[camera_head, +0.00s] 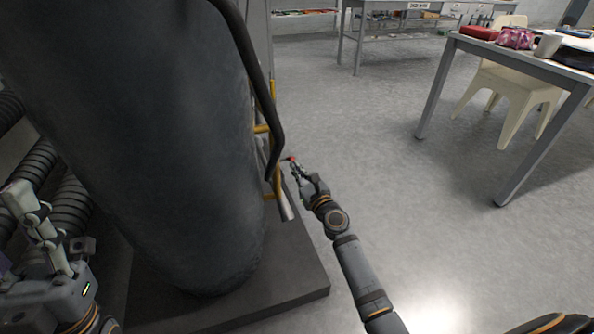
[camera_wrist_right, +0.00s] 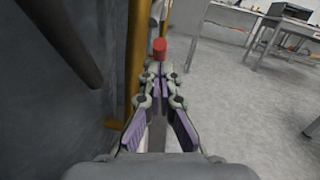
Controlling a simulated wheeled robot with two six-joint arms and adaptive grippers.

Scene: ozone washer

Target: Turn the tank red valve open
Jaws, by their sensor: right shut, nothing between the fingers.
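The red valve (camera_head: 289,158) is a small red piece at the right side of the big dark grey tank (camera_head: 170,130), beside yellow pipes. In the right wrist view the red valve (camera_wrist_right: 159,48) is just beyond the fingertips. My right gripper (camera_head: 297,168) is shut and empty, with its tips very close to the valve. I cannot tell whether they touch it. It also shows in the right wrist view (camera_wrist_right: 161,74). My left gripper (camera_head: 45,225) is at the lower left, in front of the tank and away from the valve. I cannot tell how far its fingers are apart.
A dark bent pipe (camera_head: 262,95) runs down the tank's right side near the yellow pipe (camera_head: 277,180). The tank stands on a dark base (camera_head: 300,280). Ribbed hoses (camera_head: 70,205) are at the left. The floor right of my right arm is clear up to a table (camera_head: 520,50) and chair.

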